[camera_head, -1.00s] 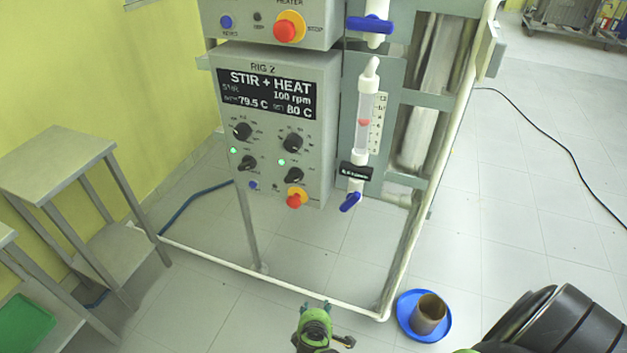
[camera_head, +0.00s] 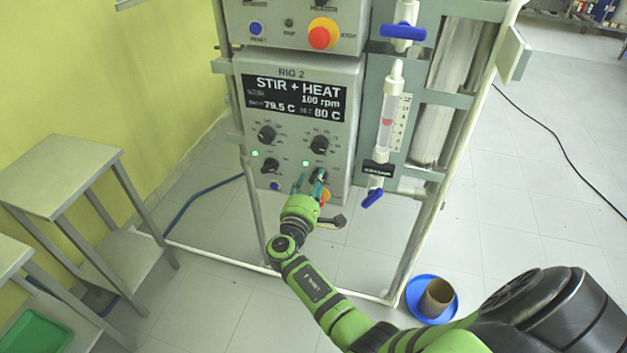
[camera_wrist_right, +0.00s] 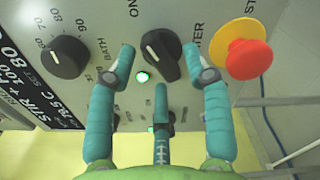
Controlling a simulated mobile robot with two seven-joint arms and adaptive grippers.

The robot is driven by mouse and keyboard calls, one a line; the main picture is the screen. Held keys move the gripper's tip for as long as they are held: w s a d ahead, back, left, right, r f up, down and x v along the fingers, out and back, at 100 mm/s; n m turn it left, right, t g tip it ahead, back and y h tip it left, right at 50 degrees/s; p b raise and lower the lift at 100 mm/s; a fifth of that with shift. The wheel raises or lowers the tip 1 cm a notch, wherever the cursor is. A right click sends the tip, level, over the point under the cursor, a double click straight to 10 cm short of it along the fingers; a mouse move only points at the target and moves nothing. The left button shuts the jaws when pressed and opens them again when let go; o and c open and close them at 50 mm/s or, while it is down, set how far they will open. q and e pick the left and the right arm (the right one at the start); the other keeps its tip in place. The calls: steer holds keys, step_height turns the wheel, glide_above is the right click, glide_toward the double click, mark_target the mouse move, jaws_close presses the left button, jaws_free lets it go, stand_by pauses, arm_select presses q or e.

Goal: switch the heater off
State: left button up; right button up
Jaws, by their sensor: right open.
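The grey control box of rig 2 (camera_head: 345,75) reads STIR + HEAT, 79.5 C, set 80 C. Its lower right black knob (camera_head: 322,174) is partly hidden by my right gripper (camera_head: 310,183). In the right wrist view this knob (camera_wrist_right: 161,62) lies between the spread teal fingers of my right gripper (camera_wrist_right: 160,70); I see no clear grip on it. The knob's white mark points to the upper left there, near the word ON. A green lamp (camera_wrist_right: 143,77) glows beside it; it also shows in the head view (camera_head: 305,163). My left gripper is out of view.
A red stop button on yellow (camera_wrist_right: 246,57) sits close to the right finger. The numbered knob (camera_wrist_right: 65,57) lies to the left. A flowmeter (camera_head: 389,105) with blue valves hangs right of the box. A beaker (camera_head: 436,298) stands in a blue dish on the floor.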

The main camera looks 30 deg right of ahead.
steer(key=shift+w+d, duration=0.1)
steer(key=shift+d, duration=0.05)
jaws_close()
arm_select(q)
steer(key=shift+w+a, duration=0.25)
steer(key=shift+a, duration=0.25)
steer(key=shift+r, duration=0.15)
arm_select(e)
steer(key=shift+n, duration=0.3)
steer(key=n+p, duration=0.1)
steer(key=n, duration=0.4)
steer(key=shift+f+p, duration=0.1)
steer(key=shift+p, duration=0.25)
arm_select(q)
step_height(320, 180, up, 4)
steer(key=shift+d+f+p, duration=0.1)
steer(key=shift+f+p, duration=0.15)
steer(key=shift+p, duration=0.75)
arm_select(e)
steer(key=n, duration=0.6)
steer(key=shift+f, duration=0.25)
jaws_free()
